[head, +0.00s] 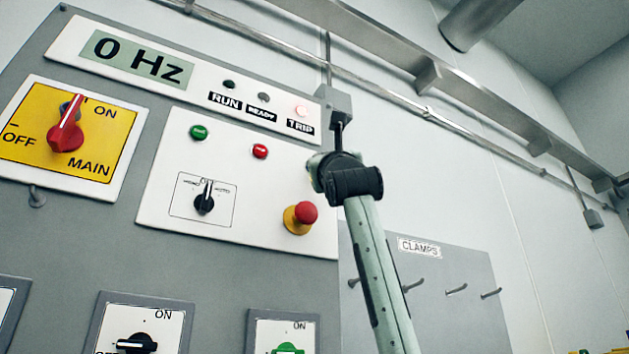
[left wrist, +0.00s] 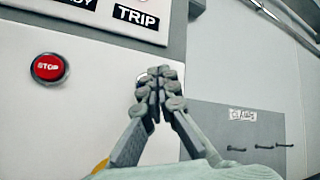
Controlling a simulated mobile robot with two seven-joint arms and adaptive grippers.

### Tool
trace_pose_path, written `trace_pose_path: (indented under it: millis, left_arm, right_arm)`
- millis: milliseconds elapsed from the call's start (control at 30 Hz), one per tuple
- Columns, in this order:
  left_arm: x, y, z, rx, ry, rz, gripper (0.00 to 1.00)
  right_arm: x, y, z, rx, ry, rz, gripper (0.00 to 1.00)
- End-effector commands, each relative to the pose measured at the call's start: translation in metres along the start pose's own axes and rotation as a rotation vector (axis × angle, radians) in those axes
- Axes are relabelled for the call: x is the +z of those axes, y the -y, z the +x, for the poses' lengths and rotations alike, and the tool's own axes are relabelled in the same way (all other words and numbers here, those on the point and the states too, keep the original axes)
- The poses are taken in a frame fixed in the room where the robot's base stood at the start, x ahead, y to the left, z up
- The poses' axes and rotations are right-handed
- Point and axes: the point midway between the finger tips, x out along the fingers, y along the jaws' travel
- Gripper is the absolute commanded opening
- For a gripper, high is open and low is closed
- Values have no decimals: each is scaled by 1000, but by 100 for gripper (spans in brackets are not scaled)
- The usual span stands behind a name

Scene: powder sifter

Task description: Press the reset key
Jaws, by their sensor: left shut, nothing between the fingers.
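No key marked reset is readable in either view. The white control panel (head: 160,205) carries a green button (head: 198,132), a red button (head: 260,151) and a black selector (head: 204,203). The red button reads STOP in the left wrist view (left wrist: 48,68). My left gripper (left wrist: 161,76) is shut and empty, its fingertips over the panel's right part, below the TRIP label and right of STOP. It hides what lies directly behind its tips; I cannot tell whether they touch. In the head view my wrist hides the fingers. My right gripper is not in view.
A yellow-based red mushroom button (head: 305,213) sits low on the panel. Above, the display (head: 138,60) reads 0 Hz and the TRIP lamp (head: 301,110) glows. The red main switch (head: 66,136) is at left. A CLAMPS board (head: 450,290) with hooks is at right.

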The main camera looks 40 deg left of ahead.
Motion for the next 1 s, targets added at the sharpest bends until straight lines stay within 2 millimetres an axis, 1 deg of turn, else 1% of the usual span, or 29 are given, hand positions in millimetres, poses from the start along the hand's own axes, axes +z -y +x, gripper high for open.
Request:
trace_pose_path:
  millis: [267,567,1000]
  left_arm:
    - [0,0,0,0,0,0,0]
    - [-5,-4,6,0,-1,0,0]
    - [-5,-5,7,0,0,0,0]
  right_arm:
    - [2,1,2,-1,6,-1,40]
    - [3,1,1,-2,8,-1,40]
    - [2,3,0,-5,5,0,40]
